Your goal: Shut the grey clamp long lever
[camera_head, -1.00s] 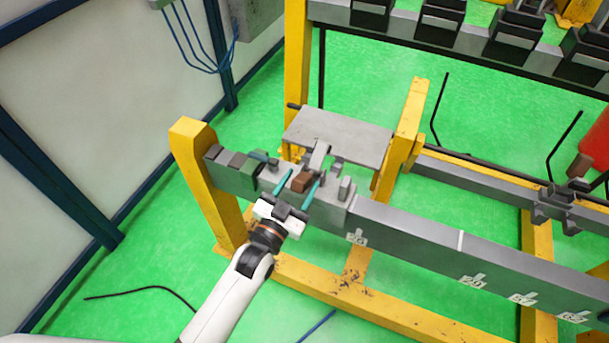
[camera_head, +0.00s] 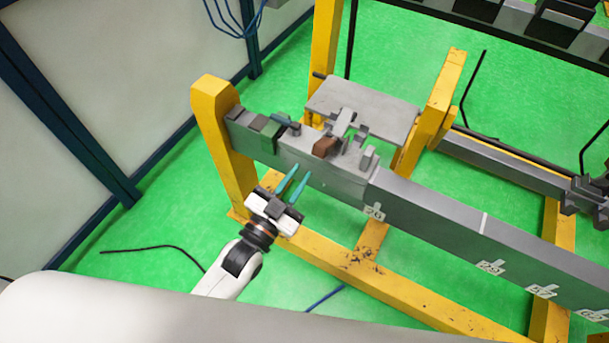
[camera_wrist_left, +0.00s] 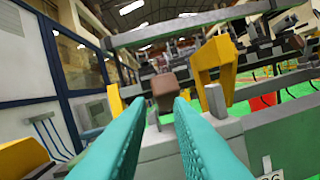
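A grey clamp (camera_head: 350,148) sits on top of the grey beam, with a brown block (camera_head: 325,147) at its near side. A pale grey bar that looks like its long lever (camera_head: 344,120) rises behind the block, over a grey plate. In the left wrist view the brown block (camera_wrist_left: 165,88) is just beyond the fingertips; the lever is not clear there. My left gripper (camera_head: 301,171) has two teal fingers, parted by a narrow gap with nothing between them. It is at the near side of the beam, short of the block and apart from it. My right gripper is not in view.
The grey beam (camera_head: 430,210) runs right on yellow posts (camera_head: 222,140). The green floor (camera_head: 150,220) is open at the left, and a blue-framed wall stands beyond.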

